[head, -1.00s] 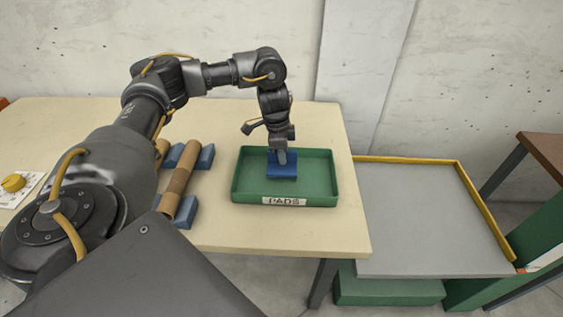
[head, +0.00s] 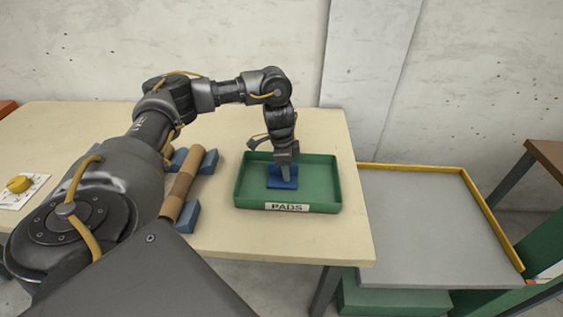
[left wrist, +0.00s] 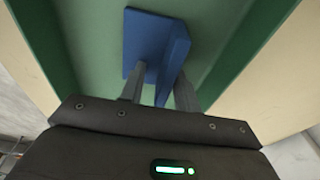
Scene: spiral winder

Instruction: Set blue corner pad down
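The blue corner pad (head: 282,179) is in the green tray labelled PADS (head: 341,190). It appears to rest on the tray floor, though its underside is hidden. My left gripper (head: 286,166) points down over it. In the left wrist view, the blue corner pad (left wrist: 146,38) shows a flat part and an upright wall. The fingers of the left gripper (left wrist: 161,80) stand on either side of that wall, with a visible gap at the left finger. The gripper looks open around the wall. My right gripper is not in view.
A brown tube (head: 181,186) lies across blue supports (head: 187,217) left of the tray. A yellow knob (head: 19,184) is at the far left. A grey surface with a yellow rim (head: 430,220) stands right of the table. The table right of the tray is clear.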

